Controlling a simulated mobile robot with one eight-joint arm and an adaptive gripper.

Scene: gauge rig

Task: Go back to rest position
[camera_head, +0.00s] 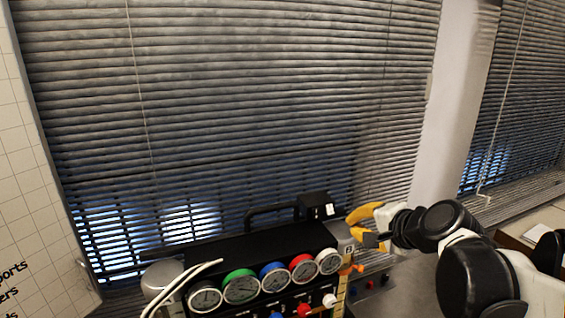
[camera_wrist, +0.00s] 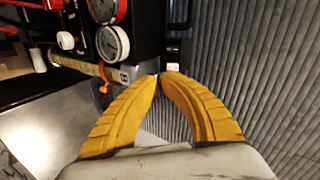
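My gripper (camera_head: 354,231) is at the right end of the black gauge rig (camera_head: 225,252) in the head view, with its yellow fingers pointing left toward the rig's upper right corner. In the wrist view, the two curved yellow fingers of my gripper (camera_wrist: 161,75) come together at their tips, with an open space between them lower down. I see nothing held between them. The tips appear close to the rig's grey side plate (camera_wrist: 133,76), but I cannot tell whether they touch it.
The rig carries a row of gauges with coloured rims, such as the green one (camera_head: 241,286), and several knobs. White hoses (camera_head: 180,285) curve at its left. Window blinds (camera_head: 240,110) stand close behind. A white pillar (camera_head: 452,120) rises behind my arm.

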